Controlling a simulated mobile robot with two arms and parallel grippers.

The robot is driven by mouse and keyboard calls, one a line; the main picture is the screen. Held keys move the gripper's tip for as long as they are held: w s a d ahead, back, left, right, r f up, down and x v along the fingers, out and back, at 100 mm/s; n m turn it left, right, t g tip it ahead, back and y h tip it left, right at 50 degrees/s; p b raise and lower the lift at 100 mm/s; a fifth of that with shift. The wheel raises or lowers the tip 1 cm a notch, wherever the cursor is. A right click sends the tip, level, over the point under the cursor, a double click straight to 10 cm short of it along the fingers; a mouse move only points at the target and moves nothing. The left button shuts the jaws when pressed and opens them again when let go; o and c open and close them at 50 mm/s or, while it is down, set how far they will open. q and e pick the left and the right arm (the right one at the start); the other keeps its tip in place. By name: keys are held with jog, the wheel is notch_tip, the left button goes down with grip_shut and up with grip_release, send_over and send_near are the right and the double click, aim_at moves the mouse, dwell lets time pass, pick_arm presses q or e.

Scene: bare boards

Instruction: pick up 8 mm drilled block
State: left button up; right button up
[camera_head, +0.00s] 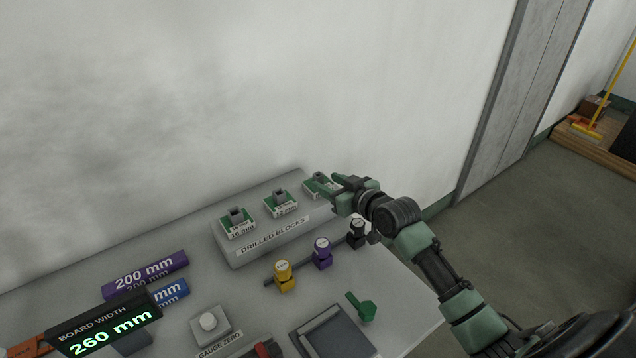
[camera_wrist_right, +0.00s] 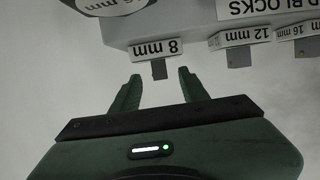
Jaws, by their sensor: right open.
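The 8 mm drilled block (camera_wrist_right: 159,70) is a small grey block beside an upside-down "8 mm" label (camera_wrist_right: 157,48) in the right wrist view. In the head view the rightmost green holder (camera_head: 318,186) on the grey stand is partly hidden by my right gripper (camera_head: 338,190). My right gripper is open, and in the wrist view its two green fingers (camera_wrist_right: 158,84) point at the block, one on each side of it in the picture. The fingers are empty; whether they reach around the block is unclear. My left gripper is out of view.
The 12 mm holder (camera_head: 281,204) and 16 mm holder (camera_head: 238,223) stand left on the same stand (camera_head: 272,236). Yellow (camera_head: 284,274), purple (camera_head: 321,252) and black (camera_head: 357,232) capped pieces stand in front, near my wrist. The wall rises close behind the stand.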

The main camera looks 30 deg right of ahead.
aim_at(321, 179)
jog(key=x, duration=0.3)
grip_shut()
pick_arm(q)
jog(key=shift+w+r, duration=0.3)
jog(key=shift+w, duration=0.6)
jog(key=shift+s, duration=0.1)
pick_arm(e)
jog(key=shift+r, duration=0.15)
